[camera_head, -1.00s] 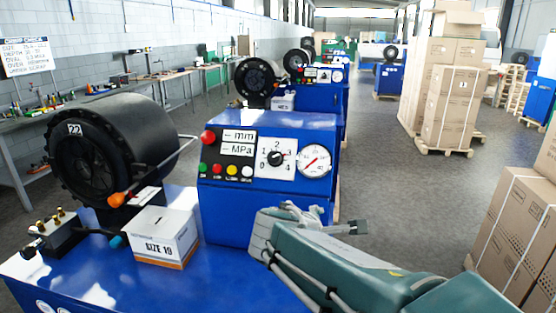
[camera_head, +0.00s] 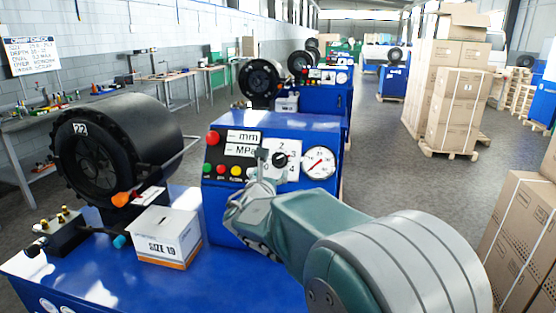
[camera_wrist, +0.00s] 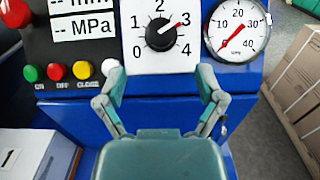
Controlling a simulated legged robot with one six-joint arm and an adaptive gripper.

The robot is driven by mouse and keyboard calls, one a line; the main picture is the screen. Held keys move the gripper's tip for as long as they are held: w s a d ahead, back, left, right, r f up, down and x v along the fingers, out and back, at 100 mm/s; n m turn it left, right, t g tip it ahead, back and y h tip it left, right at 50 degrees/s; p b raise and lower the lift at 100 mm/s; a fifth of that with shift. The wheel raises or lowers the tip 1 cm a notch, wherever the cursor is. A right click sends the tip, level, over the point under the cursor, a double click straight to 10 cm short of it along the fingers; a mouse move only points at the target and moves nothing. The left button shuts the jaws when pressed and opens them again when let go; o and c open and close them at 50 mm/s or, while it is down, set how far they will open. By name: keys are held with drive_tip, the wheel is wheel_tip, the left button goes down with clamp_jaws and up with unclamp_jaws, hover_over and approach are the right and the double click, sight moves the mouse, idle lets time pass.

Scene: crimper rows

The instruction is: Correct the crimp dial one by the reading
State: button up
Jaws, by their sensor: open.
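The crimp dial is a black knob on a white plate marked 0 to 4 (camera_wrist: 160,32). In the head view the dial (camera_head: 280,159) is partly covered by my gripper (camera_head: 262,168). In the wrist view my gripper (camera_wrist: 162,82) is open and empty, its two fingers apart below the dial plate. The pressure gauge (camera_wrist: 236,28) right of the dial has its red needle low left, near 0. The mm and MPa readouts (camera_wrist: 83,22) show dashes.
A red button (camera_head: 212,138) and coloured buttons (camera_wrist: 59,71) sit left of the dial. A SIZE 19 box (camera_head: 166,238) stands on the blue machine bed, by the black crimper head (camera_head: 105,150) marked 22. A whiteboard (camera_head: 32,52) hangs behind. Cartons (camera_head: 525,215) stand right.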

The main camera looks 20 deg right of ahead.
sight(276, 161)
drive_tip(key=x, duration=0.8)
drive_tip(key=shift+w+d, duration=0.3)
drive_tip(key=shift+a, duration=0.1)
drive_tip(key=c, duration=1.1)
